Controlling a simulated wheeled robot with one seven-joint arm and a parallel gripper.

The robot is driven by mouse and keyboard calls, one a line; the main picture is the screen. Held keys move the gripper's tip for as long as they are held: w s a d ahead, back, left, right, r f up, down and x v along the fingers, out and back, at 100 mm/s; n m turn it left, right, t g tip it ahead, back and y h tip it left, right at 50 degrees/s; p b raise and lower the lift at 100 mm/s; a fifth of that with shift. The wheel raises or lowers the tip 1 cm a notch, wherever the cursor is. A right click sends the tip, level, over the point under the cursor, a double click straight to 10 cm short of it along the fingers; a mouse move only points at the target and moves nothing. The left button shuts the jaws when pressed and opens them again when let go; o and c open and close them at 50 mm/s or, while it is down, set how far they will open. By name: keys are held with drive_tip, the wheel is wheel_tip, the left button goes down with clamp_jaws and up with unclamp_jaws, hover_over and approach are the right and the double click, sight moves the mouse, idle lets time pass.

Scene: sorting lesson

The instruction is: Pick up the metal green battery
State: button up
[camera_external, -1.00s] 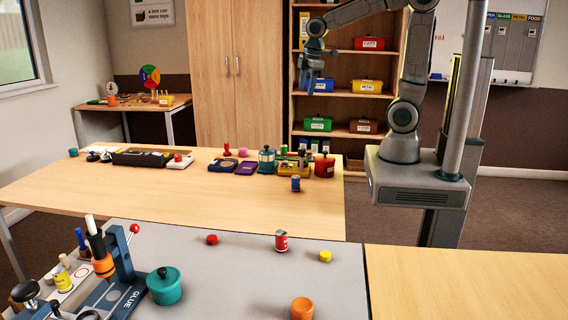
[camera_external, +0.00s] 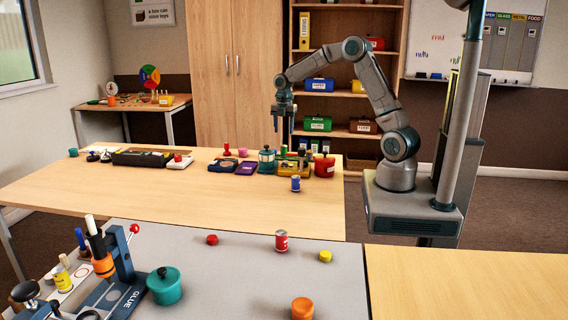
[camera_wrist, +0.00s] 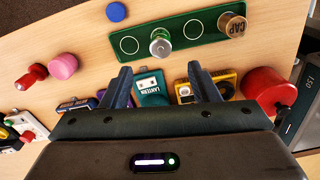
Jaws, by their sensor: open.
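A short upright cylinder with a silvery metal top and a greenish side (camera_wrist: 160,44) stands on a green board with white circles (camera_wrist: 190,30) in the wrist view. It looks like the metal green battery. My gripper (camera_wrist: 161,84) is open and empty, and the cylinder lies beyond the fingertips, roughly in line with the gap between them. In the external view my gripper (camera_external: 283,127) points down above the far side of the wooden table. I cannot clearly pick out the battery there.
A red pot (camera_wrist: 268,88) is at the right, and a pink cylinder (camera_wrist: 63,66) at the left. A cylinder marked CAP (camera_wrist: 232,25) stands on the board's right end.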

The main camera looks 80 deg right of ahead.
sight(284, 149)
wheel_tip(284, 149, down, 11)
drive_tip(key=shift+f, duration=0.1)
idle(0.4)
drive_tip(key=shift+c, duration=0.3)
drive_tip(key=c, duration=1.1)
